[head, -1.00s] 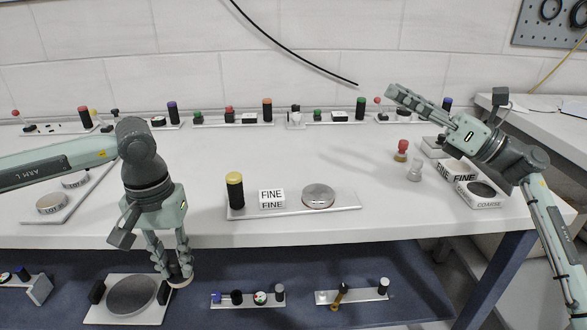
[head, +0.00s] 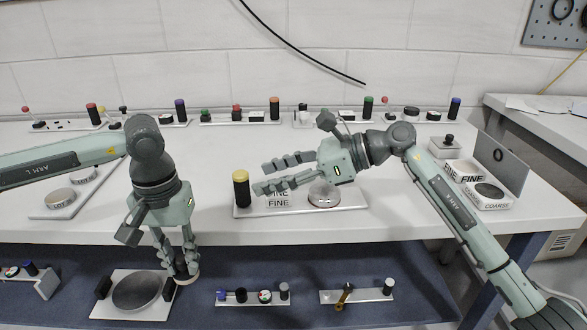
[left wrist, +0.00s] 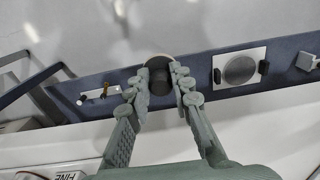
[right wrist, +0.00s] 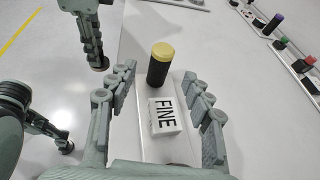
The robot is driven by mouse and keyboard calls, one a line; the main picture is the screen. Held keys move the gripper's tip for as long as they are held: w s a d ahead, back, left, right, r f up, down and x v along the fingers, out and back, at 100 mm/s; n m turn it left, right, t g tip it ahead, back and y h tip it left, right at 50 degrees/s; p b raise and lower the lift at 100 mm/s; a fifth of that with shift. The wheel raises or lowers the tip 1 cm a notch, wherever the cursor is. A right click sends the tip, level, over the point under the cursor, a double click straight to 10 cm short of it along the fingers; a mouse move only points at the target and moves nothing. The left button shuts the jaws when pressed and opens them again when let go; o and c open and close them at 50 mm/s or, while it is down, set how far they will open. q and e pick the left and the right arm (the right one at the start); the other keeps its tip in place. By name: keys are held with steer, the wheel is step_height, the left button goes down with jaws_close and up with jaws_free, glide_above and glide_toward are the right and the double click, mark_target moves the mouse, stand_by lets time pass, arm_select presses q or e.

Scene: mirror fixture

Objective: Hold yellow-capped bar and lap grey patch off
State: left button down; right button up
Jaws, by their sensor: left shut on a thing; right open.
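The yellow-capped bar (head: 241,190), a black upright cylinder, stands at the left end of a pale fixture plate (head: 300,210). The disc (head: 323,196) at the plate's right end is partly hidden by my right gripper; I cannot make out a grey patch on it. My right gripper (head: 268,176) is open and empty, fingers pointing left toward the bar; in the right wrist view the bar (right wrist: 160,64) stands ahead between the fingers, apart from them. My left gripper (head: 177,268) is shut on a dark-knobbed lap (left wrist: 158,72) with a pale round base, below the bench's front edge.
A white FINE block (right wrist: 165,116) stands on the plate between bar and disc. FINE and COARSE boxes (head: 486,199) stand at the right. Another plate with discs (head: 62,211) lies at left.

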mark_target(243, 183)
steer(key=x, duration=0.6)
steer(key=shift+a, duration=0.2)
jaws_close()
stand_by(1.0)
